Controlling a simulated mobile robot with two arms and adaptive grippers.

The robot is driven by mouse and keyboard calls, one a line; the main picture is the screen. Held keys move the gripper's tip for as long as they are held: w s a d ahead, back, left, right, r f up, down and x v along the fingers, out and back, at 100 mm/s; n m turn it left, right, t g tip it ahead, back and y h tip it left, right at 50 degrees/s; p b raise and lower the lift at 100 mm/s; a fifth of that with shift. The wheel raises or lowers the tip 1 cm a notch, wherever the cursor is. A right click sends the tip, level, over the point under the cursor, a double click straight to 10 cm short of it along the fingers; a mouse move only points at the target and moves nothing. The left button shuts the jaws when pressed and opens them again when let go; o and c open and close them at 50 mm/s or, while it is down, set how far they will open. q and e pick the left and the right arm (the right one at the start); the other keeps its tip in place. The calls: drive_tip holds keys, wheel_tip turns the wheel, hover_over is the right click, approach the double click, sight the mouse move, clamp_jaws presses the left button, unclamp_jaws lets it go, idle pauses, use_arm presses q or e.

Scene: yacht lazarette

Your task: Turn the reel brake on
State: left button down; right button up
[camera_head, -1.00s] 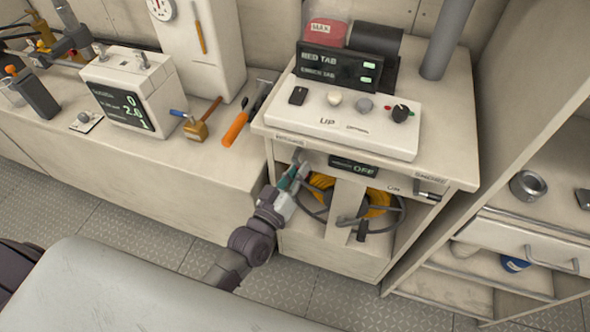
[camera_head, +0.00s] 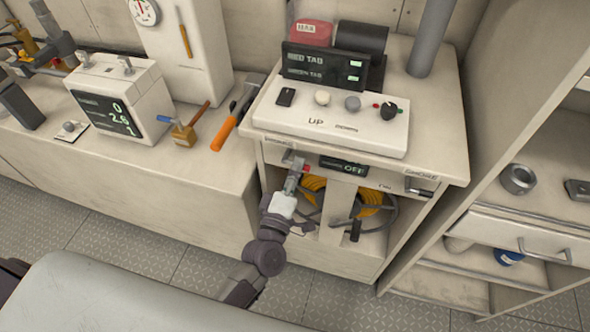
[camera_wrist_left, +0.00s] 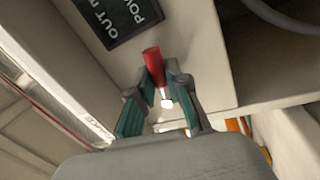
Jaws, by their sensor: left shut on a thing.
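My left gripper (camera_head: 294,177) is at the upper left of the bay, under the front edge. In the left wrist view, its fingers (camera_wrist_left: 163,105) are shut on a small lever with a red handle (camera_wrist_left: 153,62) and a pale shaft. The red tip also shows in the head view (camera_head: 306,168). A label beside it is partly readable, ending in "KE". My right gripper is not in view.
A dark-handled lever (camera_head: 417,190) sits at the front's right side, and a black crank handle (camera_head: 355,230) stands before the reel. A control panel (camera_head: 330,125) overhangs above. An orange-handled tool (camera_head: 223,133) lies on the left bench. The right shelving unit (camera_head: 515,215) stands close by.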

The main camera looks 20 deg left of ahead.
use_arm(q)
drive_tip(key=shift+r+n+y, duration=0.25)
drive_tip(key=shift+n+y, duration=0.05)
drive_tip(key=shift+n, duration=1)
drive_tip(key=c, duration=1.1)
unclamp_jaws()
drive_tip(key=shift+r, duration=0.1)
drive_tip(key=s, duration=0.4)
drive_tip(key=s+f, duration=0.1)
drive_tip(key=s, duration=0.3)
drive_tip(key=s+f, duration=0.1)
drive_tip(key=s, duration=0.2)
drive_tip(key=shift+s+a+f, duration=0.15)
drive_tip(key=shift+s+f, duration=0.05)
drive_tip(key=shift+s, duration=0.2)
